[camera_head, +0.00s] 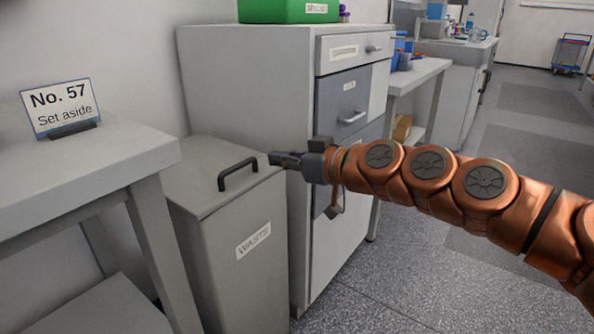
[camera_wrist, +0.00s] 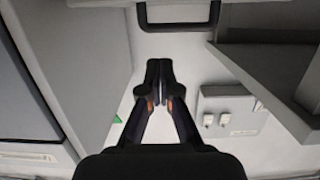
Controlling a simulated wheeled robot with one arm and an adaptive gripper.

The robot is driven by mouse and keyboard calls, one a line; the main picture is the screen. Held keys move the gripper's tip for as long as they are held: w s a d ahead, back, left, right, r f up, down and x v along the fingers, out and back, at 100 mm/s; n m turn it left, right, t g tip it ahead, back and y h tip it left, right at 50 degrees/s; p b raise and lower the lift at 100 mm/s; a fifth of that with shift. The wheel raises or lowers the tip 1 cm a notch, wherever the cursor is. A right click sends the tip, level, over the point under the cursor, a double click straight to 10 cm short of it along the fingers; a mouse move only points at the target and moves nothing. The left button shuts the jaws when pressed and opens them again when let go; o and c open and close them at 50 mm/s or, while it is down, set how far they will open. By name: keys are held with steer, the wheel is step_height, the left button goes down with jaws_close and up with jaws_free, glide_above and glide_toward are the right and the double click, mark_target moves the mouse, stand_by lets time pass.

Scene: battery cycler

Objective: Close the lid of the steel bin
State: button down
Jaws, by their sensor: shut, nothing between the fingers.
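The steel bin (camera_head: 230,270) is a grey box with a "WASTE" label on its front, standing between a table and a cabinet. Its lid (camera_head: 195,178) lies flat on top and looks closed, with a dark bar handle (camera_head: 238,173) on it. My gripper (camera_head: 272,158) is at the bin's right rear, just right of the handle and in front of the cabinet side. In the wrist view my gripper (camera_wrist: 159,68) has its fingertips together, with nothing between them. The handle (camera_wrist: 178,27) shows at the top of that view, apart from the fingertips.
A grey cabinet (camera_head: 240,90) with drawers stands close on the bin's right. A grey table (camera_head: 80,178) with a "No. 57 Set aside" sign (camera_head: 60,107) stands on the left. A wall box with outlets (camera_wrist: 228,112) shows in the wrist view. The floor (camera_head: 420,280) at the right is clear.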

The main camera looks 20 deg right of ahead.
steer(key=shift+s+d+f+b, duration=0.4)
steer(key=shift+s+d, duration=0.2)
steer(key=shift+s, duration=0.25)
steer(key=shift+s+d+f+b, duration=0.35)
steer(key=shift+s+d, duration=0.2)
steer(key=shift+s, duration=0.25)
